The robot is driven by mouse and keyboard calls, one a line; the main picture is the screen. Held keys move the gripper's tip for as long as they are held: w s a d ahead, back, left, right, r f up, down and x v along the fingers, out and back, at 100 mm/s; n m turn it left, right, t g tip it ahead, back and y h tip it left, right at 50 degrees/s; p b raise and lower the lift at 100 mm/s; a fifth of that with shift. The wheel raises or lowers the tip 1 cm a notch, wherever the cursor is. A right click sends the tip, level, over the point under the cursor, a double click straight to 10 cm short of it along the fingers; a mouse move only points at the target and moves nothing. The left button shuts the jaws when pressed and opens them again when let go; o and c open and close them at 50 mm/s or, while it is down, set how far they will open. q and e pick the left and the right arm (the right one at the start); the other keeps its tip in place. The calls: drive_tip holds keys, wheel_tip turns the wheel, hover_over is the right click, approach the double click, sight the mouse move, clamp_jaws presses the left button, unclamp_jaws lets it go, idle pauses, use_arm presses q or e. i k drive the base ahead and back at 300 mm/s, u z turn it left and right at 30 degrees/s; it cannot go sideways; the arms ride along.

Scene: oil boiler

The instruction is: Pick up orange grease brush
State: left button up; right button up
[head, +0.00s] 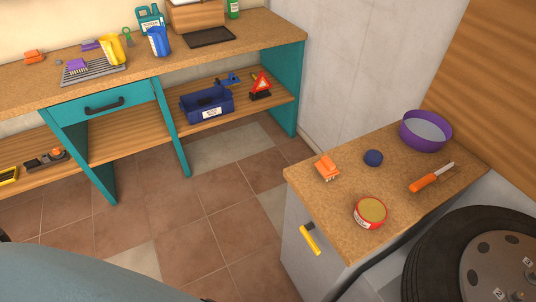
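An orange-handled tool (424,182) with a pale tip lies on the small cabinet top at the right, its tip toward the back right. It looks like the orange grease brush. A small orange block-shaped item (327,167) lies near the cabinet's left edge; I cannot tell exactly what it is. A red tin with yellowish-brown contents (370,211) stands near the front edge. Neither of my grippers is in view.
The cabinet (310,239) also holds a purple bowl (425,131) and a dark blue round item (373,158). A tyre (430,260) stands at the lower right. A long workbench (200,54) with bottles and a blue toolbox (207,103) is at the left. Tiled floor between is clear.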

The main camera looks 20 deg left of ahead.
sight(326, 166)
drive_tip(key=u, duration=0.2)
drive_tip(key=k, duration=1.2)
drive_tip(key=u, duration=0.95)
drive_tip(key=i, duration=1.8)
drive_tip(key=z, duration=0.75)
